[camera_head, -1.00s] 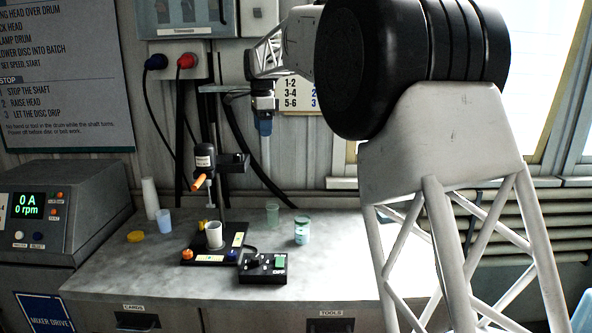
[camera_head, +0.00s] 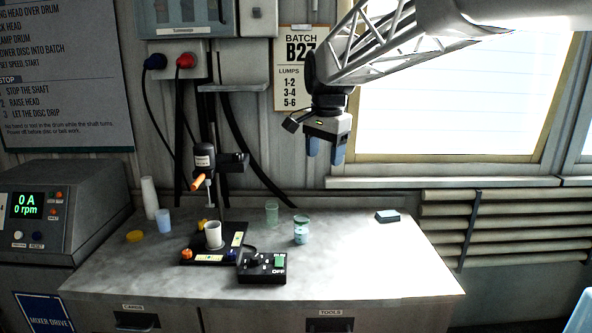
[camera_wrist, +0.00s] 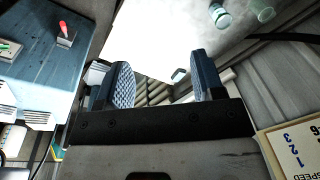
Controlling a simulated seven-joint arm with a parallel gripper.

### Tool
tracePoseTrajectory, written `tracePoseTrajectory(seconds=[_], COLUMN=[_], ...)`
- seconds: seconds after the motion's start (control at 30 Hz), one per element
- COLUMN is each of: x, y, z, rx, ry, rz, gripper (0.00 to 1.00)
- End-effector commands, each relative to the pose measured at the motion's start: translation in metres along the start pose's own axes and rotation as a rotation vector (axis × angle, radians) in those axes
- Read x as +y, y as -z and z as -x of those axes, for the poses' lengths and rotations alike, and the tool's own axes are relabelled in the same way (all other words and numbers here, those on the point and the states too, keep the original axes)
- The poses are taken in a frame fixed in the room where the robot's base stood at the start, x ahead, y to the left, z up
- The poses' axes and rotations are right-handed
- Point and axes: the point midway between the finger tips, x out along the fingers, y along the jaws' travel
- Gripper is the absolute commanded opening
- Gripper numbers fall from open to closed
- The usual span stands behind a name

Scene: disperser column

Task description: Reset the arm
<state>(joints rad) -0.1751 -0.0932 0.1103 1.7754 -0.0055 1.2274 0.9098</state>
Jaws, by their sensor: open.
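My gripper (camera_head: 325,150) hangs in the air above the back right of the bench, in front of the wall and beside the window, fingers pointing down. Its two blue fingertips are apart with nothing between them; they also show spread in the wrist view (camera_wrist: 163,85). My arm reaches in from the upper right of the head view.
The bench (camera_head: 370,275) holds a small mixer (camera_head: 204,160) over a white cup (camera_head: 213,235), a control box (camera_head: 262,267) reading OFF, a lidded jar (camera_head: 301,230), a clear cup (camera_head: 272,213) and a small grey block (camera_head: 388,216). The bench's right part is mostly clear.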

Motion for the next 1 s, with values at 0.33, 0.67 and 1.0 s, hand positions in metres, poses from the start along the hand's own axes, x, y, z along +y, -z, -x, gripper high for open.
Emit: tracePoseTrajectory(seconds=[0.33, 0.67, 1.0], x=[0.097, 0.184, 0.269], y=[-0.042, -0.088, -0.143], z=[-0.018, -0.048, -0.091], rx=[0.026, 0.053, 0.084], ry=[0.015, 0.023, 0.024], rz=[0.179, 0.352, 0.532], gripper=[0.62, 0.62, 0.62])
